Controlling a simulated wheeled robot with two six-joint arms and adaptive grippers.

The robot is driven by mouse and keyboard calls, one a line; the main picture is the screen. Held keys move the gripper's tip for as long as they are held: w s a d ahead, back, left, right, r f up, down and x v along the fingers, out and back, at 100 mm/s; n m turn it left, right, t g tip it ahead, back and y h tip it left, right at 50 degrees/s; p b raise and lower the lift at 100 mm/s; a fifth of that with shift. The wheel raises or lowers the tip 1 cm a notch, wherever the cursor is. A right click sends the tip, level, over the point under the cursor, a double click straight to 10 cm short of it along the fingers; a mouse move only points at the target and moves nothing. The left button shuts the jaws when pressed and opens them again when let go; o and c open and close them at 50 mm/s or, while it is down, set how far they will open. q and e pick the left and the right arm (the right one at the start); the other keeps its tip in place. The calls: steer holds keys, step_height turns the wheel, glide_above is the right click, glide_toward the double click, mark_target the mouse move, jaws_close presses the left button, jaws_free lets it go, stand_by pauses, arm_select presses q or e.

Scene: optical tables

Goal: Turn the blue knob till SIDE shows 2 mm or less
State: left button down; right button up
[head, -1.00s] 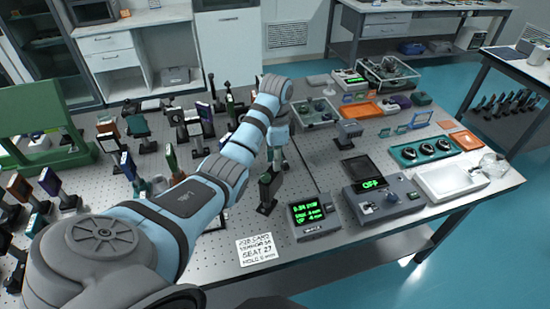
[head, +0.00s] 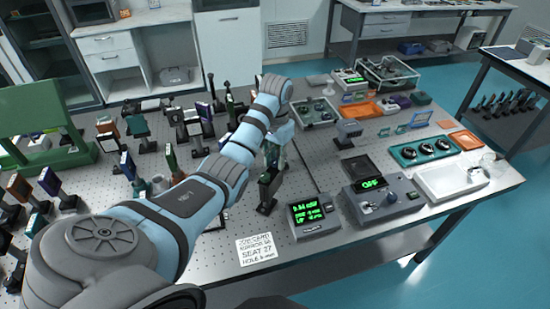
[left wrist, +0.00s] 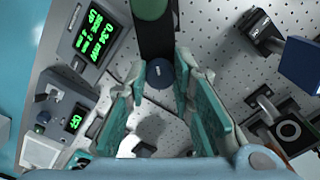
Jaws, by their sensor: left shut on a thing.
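The blue knob (left wrist: 158,73), a round dark-blue disc with a small pale mark, is at the top middle of the left wrist view. It sits on a dark upright mount (head: 267,190). My left gripper (left wrist: 168,82) has its teal fingers on either side of the knob and is shut on it. In the head view my left gripper (head: 273,155) comes down at the mount, and the knob is hidden there. The readout box (head: 315,215) shows about 0.34 mW in green; its SIDE and UP digits are too blurred to read surely. My right gripper is not in view.
A grey box (head: 385,200) reading OFF stands right of the readout. A printed card (head: 257,249) lies at the front edge. Several mounted optics crowd the table's left. A white tray (head: 452,180) and a teal tray (head: 425,150) stand at the right.

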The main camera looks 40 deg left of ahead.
arm_select(q)
steer(key=shift+n, duration=0.6)
steer(key=c, duration=1.5)
jaws_free()
steer(key=shift+c, duration=0.2)
steer(key=shift+o, duration=0.7)
steer(key=shift+w, duration=0.15)
